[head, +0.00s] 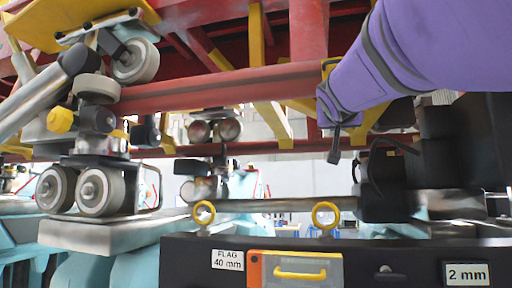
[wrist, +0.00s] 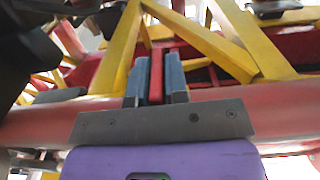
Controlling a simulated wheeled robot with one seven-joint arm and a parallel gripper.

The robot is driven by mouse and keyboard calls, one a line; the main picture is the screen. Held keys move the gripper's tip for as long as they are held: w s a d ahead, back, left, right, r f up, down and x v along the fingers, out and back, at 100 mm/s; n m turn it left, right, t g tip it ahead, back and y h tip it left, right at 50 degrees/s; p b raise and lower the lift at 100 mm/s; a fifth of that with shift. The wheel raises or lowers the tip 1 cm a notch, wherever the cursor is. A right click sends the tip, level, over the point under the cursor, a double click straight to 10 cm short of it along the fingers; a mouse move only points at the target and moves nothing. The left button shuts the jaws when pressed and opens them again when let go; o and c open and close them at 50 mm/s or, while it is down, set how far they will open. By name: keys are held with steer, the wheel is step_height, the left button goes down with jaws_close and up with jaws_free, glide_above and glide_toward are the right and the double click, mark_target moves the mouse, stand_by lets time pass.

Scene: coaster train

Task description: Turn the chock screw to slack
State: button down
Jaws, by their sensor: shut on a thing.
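My purple gripper shows at the bottom of the wrist view, with its grey plate and two blue-grey fingers (wrist: 157,62) standing up from it. The fingers are closed on a narrow red piece (wrist: 156,85) that sits between them. What the red piece belongs to is not clear. In the head view my purple arm comes in from the upper right and ends in front of the red rail; the held piece cannot be made out there. I cannot identify the chock screw or its slack mark with certainty in either view.
A red rail (head: 220,88) with yellow braces crosses overhead. A wheel carriage (head: 97,190) stands at left. Below is a dark bench front (head: 200,265) with two yellow rings (head: 325,214), an orange-and-yellow box (head: 300,262), and labels "FLAG 40 mm" (head: 228,260) and "2 mm" (head: 467,274).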

steer(key=c, duration=1.2)
jaws_free()
steer(key=shift+o, duration=0.2)
steer(key=v, duration=1.1)
steer(key=shift+a, duration=0.15)
steer(key=s+d+f+n+g+y, duration=0.1)
steer(key=s+f, duration=0.5)
steer(key=f, duration=0.7)
steer(key=s+d+f+n+g+y, duration=0.1)
steer(key=s+d+f+g+y, duration=0.2)
steer(key=f, duration=1)
steer(key=s+d+f+n+g+y, duration=0.1)
steer(key=s+d+f+g, duration=0.5)
steer(key=s+f, duration=0.3)
step_height(320, 180, down, 4)
steer(key=shift+s+d+f+n+g+y, duration=0.1)
steer(key=shift+s+d+n+g+y, duration=0.3)
steer(key=shift+g, duration=0.5)
